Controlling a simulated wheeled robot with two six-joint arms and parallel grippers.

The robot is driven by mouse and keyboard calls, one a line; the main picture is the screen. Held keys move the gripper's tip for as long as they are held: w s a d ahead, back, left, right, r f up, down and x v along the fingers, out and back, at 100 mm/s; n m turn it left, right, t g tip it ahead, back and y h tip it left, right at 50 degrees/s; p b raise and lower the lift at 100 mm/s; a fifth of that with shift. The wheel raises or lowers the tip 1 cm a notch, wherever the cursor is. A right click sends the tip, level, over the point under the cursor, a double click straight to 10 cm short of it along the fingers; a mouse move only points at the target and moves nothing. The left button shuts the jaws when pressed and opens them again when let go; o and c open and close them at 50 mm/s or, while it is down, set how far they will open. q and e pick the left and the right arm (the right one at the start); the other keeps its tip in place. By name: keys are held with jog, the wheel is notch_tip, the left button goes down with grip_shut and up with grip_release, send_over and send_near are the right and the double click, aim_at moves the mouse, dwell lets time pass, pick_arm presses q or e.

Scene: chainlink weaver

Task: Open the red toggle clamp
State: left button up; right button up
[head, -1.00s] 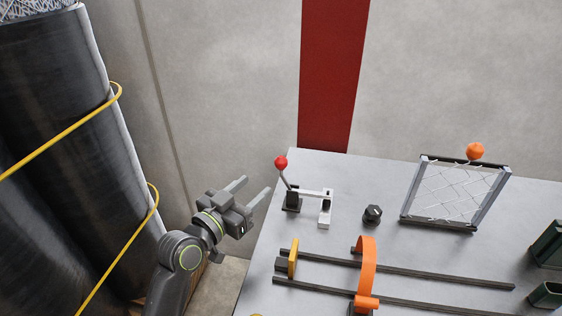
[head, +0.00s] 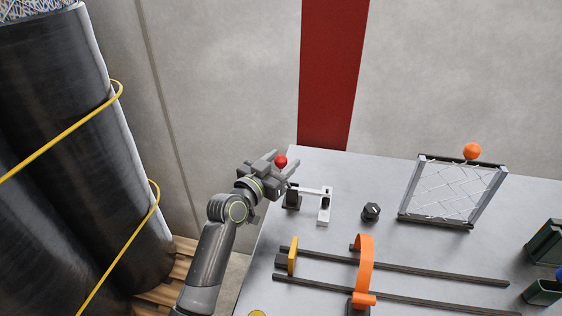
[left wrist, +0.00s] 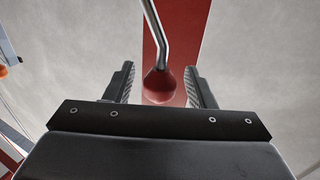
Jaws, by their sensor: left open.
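The toggle clamp stands near the table's far left edge, with a dark base (head: 291,201), a pale horizontal arm and a white block (head: 324,208). Its lever ends in a red ball knob (head: 281,161), raised above the base. My left gripper (head: 276,165) is open at the knob. In the left wrist view the knob (left wrist: 159,86) sits between the two open fingers (left wrist: 160,85), with its grey rod (left wrist: 151,32) running up the picture. A slim gap shows on the left of the knob; the right finger looks very close. My right gripper is out of view.
A small dark knob (head: 371,212) and a framed wire mesh (head: 445,190) with an orange ball (head: 472,151) stand right of the clamp. Two dark rails (head: 430,274) with an orange hoop (head: 364,262) lie in front. Large black rolls (head: 75,150) stand at the left.

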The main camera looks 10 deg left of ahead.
pick_arm(q)
grip_shut()
jog(key=shift+f, duration=0.1)
